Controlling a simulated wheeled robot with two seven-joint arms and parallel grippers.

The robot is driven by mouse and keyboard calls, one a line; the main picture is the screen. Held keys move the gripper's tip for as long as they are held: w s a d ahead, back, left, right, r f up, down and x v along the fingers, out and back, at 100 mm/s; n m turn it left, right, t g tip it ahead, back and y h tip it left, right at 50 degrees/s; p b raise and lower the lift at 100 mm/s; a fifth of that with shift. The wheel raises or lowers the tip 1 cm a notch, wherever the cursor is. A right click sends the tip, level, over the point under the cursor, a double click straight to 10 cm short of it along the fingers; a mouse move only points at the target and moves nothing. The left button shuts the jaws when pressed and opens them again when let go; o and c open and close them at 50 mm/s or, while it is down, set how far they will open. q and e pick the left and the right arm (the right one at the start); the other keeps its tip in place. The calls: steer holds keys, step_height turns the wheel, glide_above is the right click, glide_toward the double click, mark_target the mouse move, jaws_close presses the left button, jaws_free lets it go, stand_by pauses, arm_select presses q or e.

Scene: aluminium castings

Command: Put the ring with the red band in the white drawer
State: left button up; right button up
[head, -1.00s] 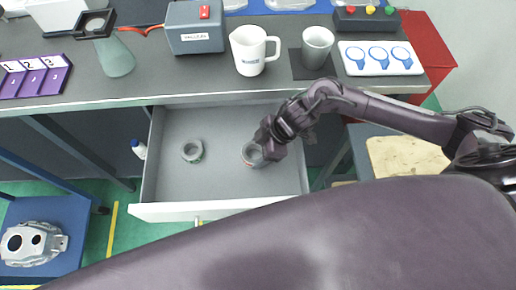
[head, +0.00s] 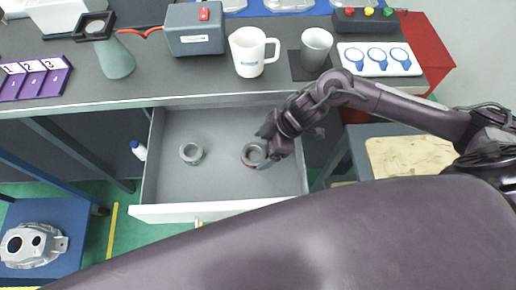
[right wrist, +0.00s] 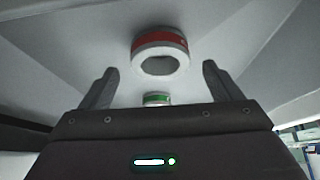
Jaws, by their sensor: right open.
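The ring with the red band (head: 253,155) lies on the floor of the open white drawer (head: 172,213), right of its middle. It also shows in the right wrist view (right wrist: 160,42), with its red band and open centre clear. A second ring, with a green band (right wrist: 157,99), lies in the drawer's left part and shows in the head view too (head: 191,153). My right gripper (head: 266,143) is open and empty just above and beside the red-banded ring. In the right wrist view the ring is beyond the spread fingers, apart from them. My left gripper is not in view.
The grey bench top (head: 150,75) runs behind the drawer. It holds a white mug (head: 247,52), a grey cup (head: 314,47), a grey box (head: 194,28) and a purple numbered rack (head: 34,78). A blue stand (head: 50,215) with a casting is at left.

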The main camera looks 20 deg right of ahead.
steer(key=v, duration=0.9)
